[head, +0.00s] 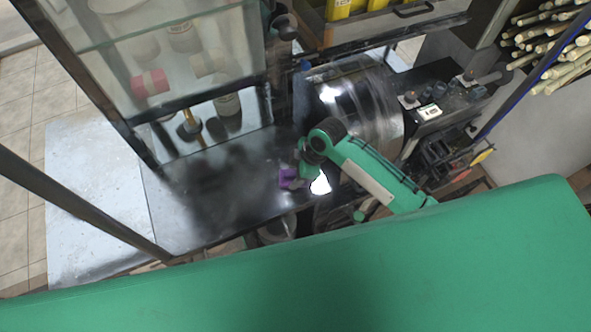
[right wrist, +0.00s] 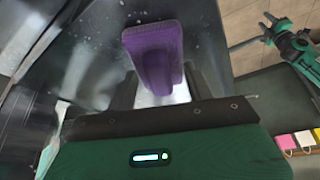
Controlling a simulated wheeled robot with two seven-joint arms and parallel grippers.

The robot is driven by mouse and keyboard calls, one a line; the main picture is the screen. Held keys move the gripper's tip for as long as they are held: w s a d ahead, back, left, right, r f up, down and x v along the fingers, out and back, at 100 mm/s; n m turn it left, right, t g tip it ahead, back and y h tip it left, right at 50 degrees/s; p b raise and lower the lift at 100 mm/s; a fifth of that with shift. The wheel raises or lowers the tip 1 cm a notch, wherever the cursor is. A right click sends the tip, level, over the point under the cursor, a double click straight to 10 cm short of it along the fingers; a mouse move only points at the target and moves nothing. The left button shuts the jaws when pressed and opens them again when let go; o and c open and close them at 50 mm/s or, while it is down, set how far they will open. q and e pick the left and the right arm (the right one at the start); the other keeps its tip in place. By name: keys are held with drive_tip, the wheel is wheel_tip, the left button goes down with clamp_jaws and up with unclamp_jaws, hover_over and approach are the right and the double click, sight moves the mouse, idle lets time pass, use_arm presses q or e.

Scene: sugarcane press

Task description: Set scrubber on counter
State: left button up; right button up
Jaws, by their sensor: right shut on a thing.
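The purple scrubber (head: 288,180) is at my right gripper (head: 297,174), over the right end of the dark counter (head: 200,205). In the right wrist view the scrubber (right wrist: 152,50) sticks out ahead of the gripper, its wide flat part at the far end. My right gripper is shut on its narrower part; the fingertips are mostly hidden. I cannot tell whether the scrubber touches the counter. A green and black arm, apparently my left, shows at the right of the right wrist view (right wrist: 292,45); its jaw state is unclear.
A glass case with a dark frame (head: 200,100) stands at the back of the counter, with cups and jars behind it. The shiny metal press (head: 355,105) is just right of my right gripper. The counter's middle and left are clear. Cane stalks (head: 560,50) lie top right.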

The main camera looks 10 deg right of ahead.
drive_tip(key=o, duration=0.9)
drive_tip(key=b+v, duration=0.4)
drive_tip(key=v, duration=0.8)
drive_tip(key=shift+b, duration=0.4)
